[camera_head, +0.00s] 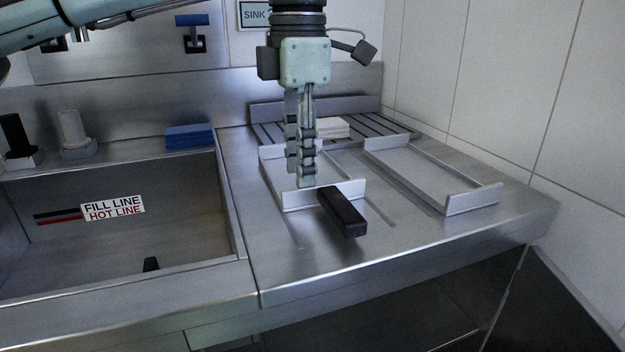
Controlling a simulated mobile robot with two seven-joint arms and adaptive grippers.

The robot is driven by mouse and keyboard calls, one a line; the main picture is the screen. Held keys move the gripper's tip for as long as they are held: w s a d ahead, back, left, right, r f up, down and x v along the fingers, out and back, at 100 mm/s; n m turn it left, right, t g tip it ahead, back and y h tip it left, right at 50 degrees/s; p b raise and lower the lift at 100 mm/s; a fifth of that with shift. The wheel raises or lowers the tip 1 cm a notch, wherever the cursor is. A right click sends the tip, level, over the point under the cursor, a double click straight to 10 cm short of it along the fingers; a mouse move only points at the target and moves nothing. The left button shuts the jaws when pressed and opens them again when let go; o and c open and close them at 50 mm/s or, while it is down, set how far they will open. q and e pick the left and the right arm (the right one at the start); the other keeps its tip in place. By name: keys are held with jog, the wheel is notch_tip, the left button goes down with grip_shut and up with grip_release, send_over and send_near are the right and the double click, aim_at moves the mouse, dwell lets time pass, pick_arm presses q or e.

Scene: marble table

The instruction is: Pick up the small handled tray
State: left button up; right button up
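The small handled tray (293,201) is a shallow metal tray on the steel drainboard. Its low front wall faces me, and a black handle (343,212) sticks out from it toward the front right. My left gripper (301,178) points straight down over the tray, with its fingertips just behind the front wall in the picture. The fingers appear close together, seen nearly edge-on, so their opening is unclear. I cannot tell whether they touch the tray. The gripper hides part of the tray's middle. My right gripper is not in view.
A metal frame or tray (472,199) without a visible handle lies to the right. Behind are a slatted rack (380,128) and a pale stacked block (333,127). A sink basin (190,235) opens at left, with a blue block (190,135) on its back ledge. The drainboard front is clear.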

aim_at(334, 189)
pick_arm(q)
jog(key=shift+w+d+f, duration=0.1)
jog(key=shift+w+f, duration=0.05)
jog(key=shift+f, duration=0.85)
jog(key=shift+w+d+f, duration=0.1)
jog(key=shift+f, duration=0.85)
grip_shut()
